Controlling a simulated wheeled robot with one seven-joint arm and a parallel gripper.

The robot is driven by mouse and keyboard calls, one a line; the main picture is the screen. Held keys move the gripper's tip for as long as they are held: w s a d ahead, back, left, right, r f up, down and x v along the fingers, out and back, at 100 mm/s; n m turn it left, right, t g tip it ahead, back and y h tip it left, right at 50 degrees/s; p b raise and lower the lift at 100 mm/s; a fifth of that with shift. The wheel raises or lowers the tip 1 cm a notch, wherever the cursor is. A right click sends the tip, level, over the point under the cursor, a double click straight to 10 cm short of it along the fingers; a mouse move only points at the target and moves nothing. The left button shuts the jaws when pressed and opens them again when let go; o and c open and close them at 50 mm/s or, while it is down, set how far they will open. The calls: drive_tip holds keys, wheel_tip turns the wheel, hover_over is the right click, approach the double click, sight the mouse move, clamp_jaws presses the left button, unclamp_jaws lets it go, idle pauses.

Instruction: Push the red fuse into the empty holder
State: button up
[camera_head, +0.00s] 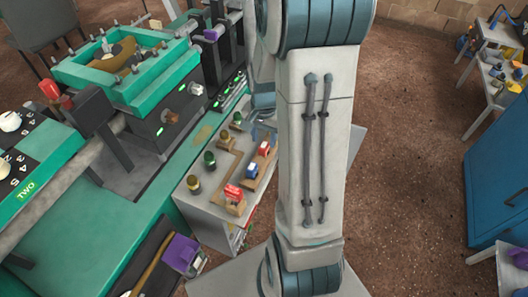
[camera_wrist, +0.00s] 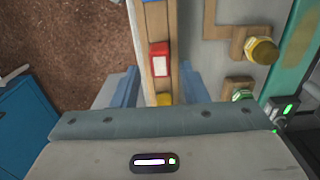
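A red fuse (camera_head: 264,148) with a pale face sits in a wooden strip on a small grey-topped cabinet. A second red piece with a white label (camera_head: 234,193) stands on a wooden block at the cabinet's near end. My gripper (camera_wrist: 158,87) is open, with its blue fingers either side of the strip and nothing visibly held. I cannot make out an empty holder clearly; part of the strip is hidden by my gripper.
Dark knobs (camera_head: 210,160) on brass bases stand on the cabinet's left side, beside an L-shaped wooden piece (camera_head: 228,165). A green bench (camera_head: 75,235) with machines borders the cabinet on the left. A blue cabinet (camera_head: 500,180) stands far right, across open brown floor.

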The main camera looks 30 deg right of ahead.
drive_tip(key=shift+f+b, duration=0.95)
drive_tip(key=shift+f, duration=0.4)
clamp_jaws()
drive_tip(key=shift+r, duration=0.15)
drive_tip(key=shift+r+p, duration=1.95)
drive_tip(key=shift+r, duration=0.5)
drive_tip(key=shift+s+f, duration=0.1)
